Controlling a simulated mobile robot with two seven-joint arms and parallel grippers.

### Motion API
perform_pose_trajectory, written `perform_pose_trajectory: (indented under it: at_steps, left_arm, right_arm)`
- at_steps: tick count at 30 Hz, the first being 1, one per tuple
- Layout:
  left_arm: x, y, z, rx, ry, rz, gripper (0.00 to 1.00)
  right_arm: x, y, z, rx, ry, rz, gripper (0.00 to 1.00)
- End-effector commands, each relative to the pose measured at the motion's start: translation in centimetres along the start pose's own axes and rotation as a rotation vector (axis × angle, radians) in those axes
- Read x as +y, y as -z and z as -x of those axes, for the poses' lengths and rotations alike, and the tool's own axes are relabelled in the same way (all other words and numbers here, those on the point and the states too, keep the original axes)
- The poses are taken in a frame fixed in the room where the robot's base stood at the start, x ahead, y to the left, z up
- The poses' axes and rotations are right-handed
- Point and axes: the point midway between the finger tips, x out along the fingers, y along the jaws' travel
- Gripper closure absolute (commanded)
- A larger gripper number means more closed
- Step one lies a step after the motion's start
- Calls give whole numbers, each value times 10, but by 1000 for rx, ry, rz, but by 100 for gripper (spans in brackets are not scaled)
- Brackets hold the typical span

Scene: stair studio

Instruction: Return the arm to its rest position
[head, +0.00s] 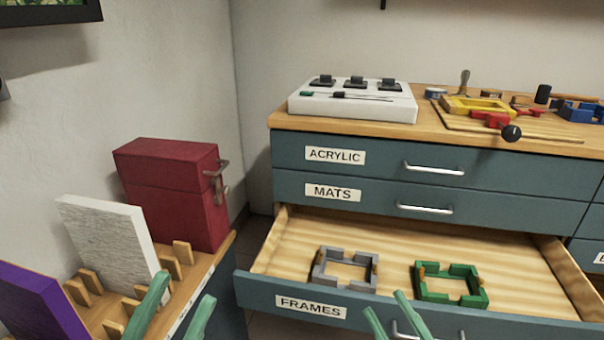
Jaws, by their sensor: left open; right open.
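My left gripper (184,288) shows at the bottom edge as two green fingers spread apart, over the right side of the slotted wooden rack (186,289). It is open with nothing between its fingers. My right gripper (385,302) is also open and empty, with its green fingertips at the front of the open FRAMES drawer (262,293), near its handle. I cannot tell whether it touches the drawer. The rest of both arms is out of view.
The drawer holds a grey frame (326,281) and a green frame (451,300). The ACRYLIC (384,156) and MATS (379,203) drawers are shut. A white board (112,245), purple panel (35,300) and dark red box (170,190) stand left. Tools (480,108) lie on the countertop.

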Motion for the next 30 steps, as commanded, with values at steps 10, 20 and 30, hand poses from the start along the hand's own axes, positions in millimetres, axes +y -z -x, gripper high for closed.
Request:
perform_pose_trajectory:
  at_steps: [10, 20, 30]
  left_arm:
    - [-12, -16, -18, -156, 20, 30, 50]
    - [-28, -70, -14, -596, 66, 123, 50]
    - [-22, -95, 43, -1095, 106, 250, 50]
  right_arm:
    - [57, 94, -12, 203, -76, -349, 57]
    - [55, 38, -28, -243, -34, -449, 57]
    - [36, -1, 17, -745, 31, -570, 57]
